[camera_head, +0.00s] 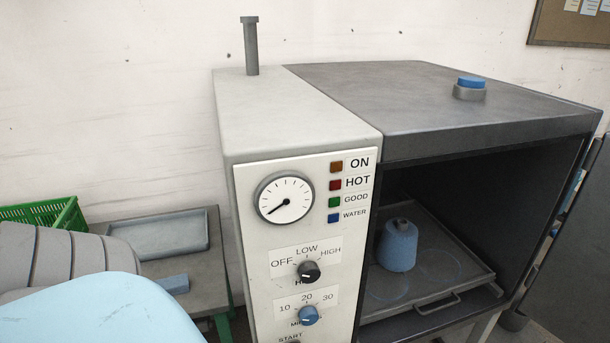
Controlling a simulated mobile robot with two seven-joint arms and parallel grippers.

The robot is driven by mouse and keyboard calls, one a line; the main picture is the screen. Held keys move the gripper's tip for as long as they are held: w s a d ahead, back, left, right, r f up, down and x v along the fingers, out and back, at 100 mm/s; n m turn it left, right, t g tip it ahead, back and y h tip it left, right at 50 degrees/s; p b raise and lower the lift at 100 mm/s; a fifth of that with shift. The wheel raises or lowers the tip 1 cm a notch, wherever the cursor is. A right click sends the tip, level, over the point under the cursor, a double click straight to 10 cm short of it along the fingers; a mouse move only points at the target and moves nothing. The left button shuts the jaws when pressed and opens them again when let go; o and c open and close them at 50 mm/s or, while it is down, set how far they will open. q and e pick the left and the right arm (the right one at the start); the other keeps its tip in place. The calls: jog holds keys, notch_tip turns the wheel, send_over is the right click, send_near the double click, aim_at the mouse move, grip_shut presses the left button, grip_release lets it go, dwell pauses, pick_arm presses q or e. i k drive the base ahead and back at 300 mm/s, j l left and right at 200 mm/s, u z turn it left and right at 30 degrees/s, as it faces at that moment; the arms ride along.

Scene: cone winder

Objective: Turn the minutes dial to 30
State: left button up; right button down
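The minutes dial (308,315) is a small blue knob low on the white front panel (255,230) of the machine. The marks 10, 20 and 30 (306,300) stand in an arc above it, with 20 at the top. Its pointer is too small to read with certainty. A black heat knob (308,271) sits just above, under the marks OFF, LOW and HIGH. Part of the START label shows at the bottom edge of the picture. Neither of my grippers is in view, and nothing touches the dial.
A round gauge (284,197) and several small lamps sit higher on the panel. The chamber at right is open, with a blue yarn cone (397,246) on a tray (452,250). A side table (200,287) with a grey tray (158,236) and green crate (45,213) stands left.

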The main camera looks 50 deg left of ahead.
aim_at(309, 315)
jog(key=u, duration=1.55)
